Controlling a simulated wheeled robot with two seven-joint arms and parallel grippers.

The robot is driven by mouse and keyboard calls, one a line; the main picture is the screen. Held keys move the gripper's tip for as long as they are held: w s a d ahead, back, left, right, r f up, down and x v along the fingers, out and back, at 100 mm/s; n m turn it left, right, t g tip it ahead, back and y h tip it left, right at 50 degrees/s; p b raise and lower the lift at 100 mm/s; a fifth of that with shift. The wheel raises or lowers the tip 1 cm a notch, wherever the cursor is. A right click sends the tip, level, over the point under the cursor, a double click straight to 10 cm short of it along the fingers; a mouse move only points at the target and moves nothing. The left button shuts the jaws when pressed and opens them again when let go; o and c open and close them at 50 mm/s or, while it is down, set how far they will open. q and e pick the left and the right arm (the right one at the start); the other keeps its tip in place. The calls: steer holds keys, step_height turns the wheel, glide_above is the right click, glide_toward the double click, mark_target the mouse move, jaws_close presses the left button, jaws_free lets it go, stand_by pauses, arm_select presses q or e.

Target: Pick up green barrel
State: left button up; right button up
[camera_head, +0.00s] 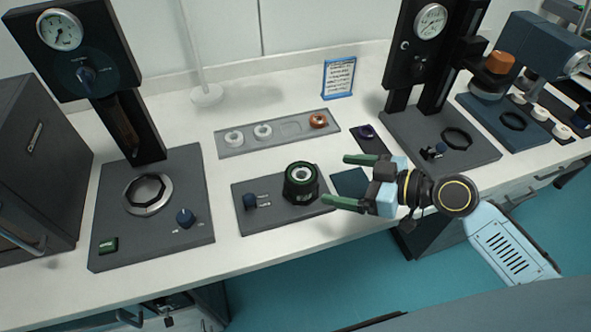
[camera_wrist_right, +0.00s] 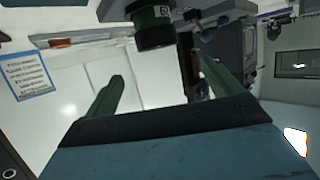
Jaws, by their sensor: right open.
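The green barrel (camera_head: 300,182) is a dark cylinder with a green band and a pale ring around its top opening. It stands upright on a grey plate (camera_head: 245,217) with a blue knob. In the right wrist view the barrel (camera_wrist_right: 153,28) shows at the top, beyond the fingertips and roughly between their lines. My right gripper (camera_head: 336,180) is open and empty, just right of the barrel, with its green fingers pointing left towards it. Its fingers also show in the right wrist view (camera_wrist_right: 162,70). My left gripper is not in view.
A grey tray (camera_head: 285,140) with white rings and an orange part lies behind the barrel. A gauge press (camera_head: 130,90) stands left, and another (camera_head: 415,60) stands back right. A blue-framed sign (camera_head: 339,77) stands behind. Clear white bench shows around the plate.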

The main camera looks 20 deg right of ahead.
mark_target(300, 171)
steer(key=x, duration=0.6)
steer(key=shift+a+f+p, duration=0.1)
steer(key=shift+a+p, duration=0.2)
steer(key=shift+a, duration=0.1)
steer(key=shift+w+a+f, duration=0.2)
steer(key=shift+w+a, duration=0.1)
steer(key=shift+w, duration=0.1)
steer(key=x, duration=0.4)
steer(key=shift+w+d+f, duration=0.1)
steer(key=shift+w+f, duration=0.05)
steer(key=shift+w, duration=0.25)
steer(key=shift+w+f, duration=0.1)
steer(key=shift+c, duration=0.5)
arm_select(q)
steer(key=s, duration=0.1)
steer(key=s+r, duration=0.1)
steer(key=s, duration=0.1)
arm_select(e)
steer(key=c, duration=1)
